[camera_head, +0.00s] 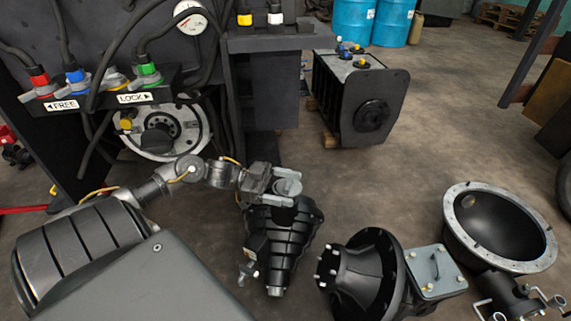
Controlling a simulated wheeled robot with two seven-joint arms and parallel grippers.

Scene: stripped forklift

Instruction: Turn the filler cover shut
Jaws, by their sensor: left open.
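A small round light-grey cover (289,186), which I take to be the filler cover, shows at the top of a black ribbed housing (282,238). My left gripper (286,187) is open at this cover, with one finger on its far side and one on its near side. I cannot tell whether the fingers touch it. The gripper and its fingers hide part of the cover, so how far it is turned is unclear. A dark patch shows just below the near finger. My right gripper is not in view.
A dark machine body with coloured hose fittings and FREE and LOCK labels (135,98) stands at the left. A black box-shaped unit (360,100) stands behind. A black flanged housing (365,275) and a bell housing (500,228) lie at the right. Floor between is clear.

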